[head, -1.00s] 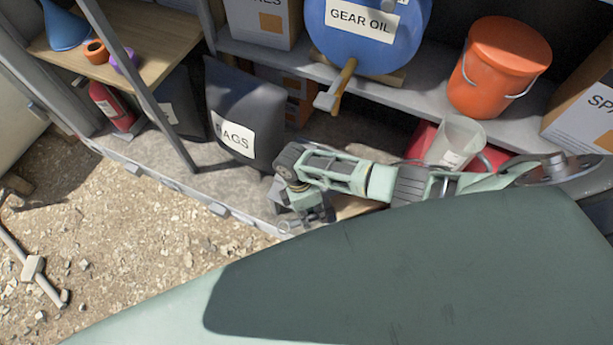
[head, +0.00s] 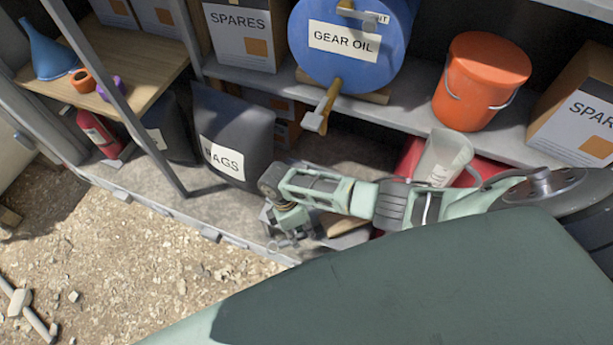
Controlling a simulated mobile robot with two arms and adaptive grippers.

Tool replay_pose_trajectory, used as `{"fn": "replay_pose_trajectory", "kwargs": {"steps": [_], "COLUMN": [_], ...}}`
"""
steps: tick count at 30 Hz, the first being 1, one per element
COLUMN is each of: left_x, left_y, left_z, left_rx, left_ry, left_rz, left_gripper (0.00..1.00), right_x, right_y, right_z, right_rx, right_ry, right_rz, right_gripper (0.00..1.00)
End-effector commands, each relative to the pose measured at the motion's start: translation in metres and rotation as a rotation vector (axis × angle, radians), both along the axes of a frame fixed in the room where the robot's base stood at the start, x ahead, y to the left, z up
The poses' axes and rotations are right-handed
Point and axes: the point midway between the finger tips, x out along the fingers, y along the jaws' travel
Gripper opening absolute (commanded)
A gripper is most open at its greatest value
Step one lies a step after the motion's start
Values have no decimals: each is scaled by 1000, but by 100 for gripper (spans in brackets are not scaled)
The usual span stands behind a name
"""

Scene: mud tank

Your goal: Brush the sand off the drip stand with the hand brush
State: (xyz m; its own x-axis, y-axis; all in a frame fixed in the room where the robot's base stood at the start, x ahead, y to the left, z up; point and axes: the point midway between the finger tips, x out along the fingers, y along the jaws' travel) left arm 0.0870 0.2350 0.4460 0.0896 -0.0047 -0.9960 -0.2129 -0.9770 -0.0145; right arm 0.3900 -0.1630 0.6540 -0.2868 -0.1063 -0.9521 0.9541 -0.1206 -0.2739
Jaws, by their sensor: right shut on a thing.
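My right gripper (head: 285,240) points down at the front of the shelf's lower deck, just right of the black rags bag. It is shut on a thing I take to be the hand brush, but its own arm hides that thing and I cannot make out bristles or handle. A pale wooden piece (head: 345,240) shows partly behind my right arm, beside the gripper. I cannot tell whether it belongs to the drip stand. No sand on it can be made out. My left gripper is not in view.
An orange bucket (head: 482,82) and a clear jug (head: 443,158) are to the right. The rags bag (head: 230,140) is close left of the gripper. Gravel ground (head: 130,255) is open at front left.

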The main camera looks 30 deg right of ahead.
Motion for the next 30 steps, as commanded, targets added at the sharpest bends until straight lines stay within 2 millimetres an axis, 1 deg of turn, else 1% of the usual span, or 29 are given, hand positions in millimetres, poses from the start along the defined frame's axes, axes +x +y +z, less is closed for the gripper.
{"fn": "replay_pose_trajectory", "kwargs": {"steps": [12, 19, 30], "left_x": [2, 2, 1], "left_y": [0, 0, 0], "left_z": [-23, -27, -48], "left_rx": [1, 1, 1], "left_ry": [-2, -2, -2], "left_rz": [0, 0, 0], "left_gripper": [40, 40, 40], "right_x": [27, 32, 54], "right_y": [24, 30, 48], "right_z": [-5, -4, -3], "right_rx": [11, 13, 13], "right_ry": [-13, -12, -10], "right_rz": [3, 5, 5], "right_gripper": [0, 0, 0]}}
